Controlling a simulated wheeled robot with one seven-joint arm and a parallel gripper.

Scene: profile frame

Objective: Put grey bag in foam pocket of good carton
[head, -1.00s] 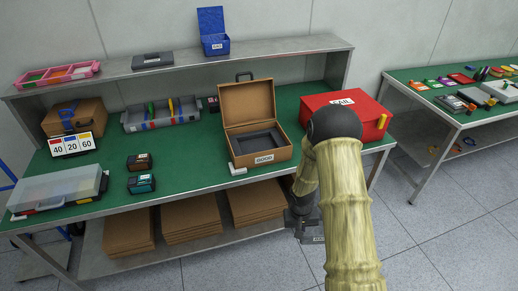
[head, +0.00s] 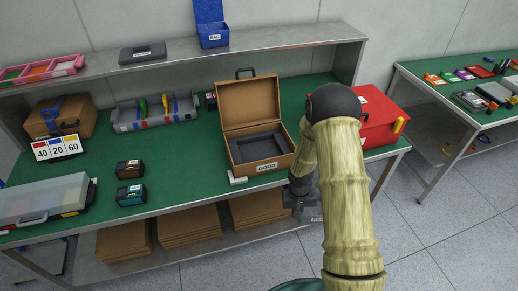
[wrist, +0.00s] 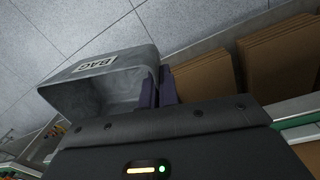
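The good carton (head: 257,103) is a brown case with its lid up, labelled GOOD, on the green bench. Its dark foam insert has a recessed pocket (head: 258,146), which looks empty. In the wrist view, the grey bag (wrist: 98,85) has a white BAG label and an open mouth. My gripper (wrist: 157,88) has its dark fingers close together on the bag's edge. In the head view, my gripper (head: 303,196) is low in front of the bench edge, right of the carton, partly hidden by my arm. The bag is mostly hidden there.
A red case (head: 378,116) stands right of the carton, partly behind my arm. A small white block (head: 237,178) lies at the carton's front left corner. Two small boxes (head: 130,194) stand left. Flat cardboard (head: 192,226) lies on the lower shelf.

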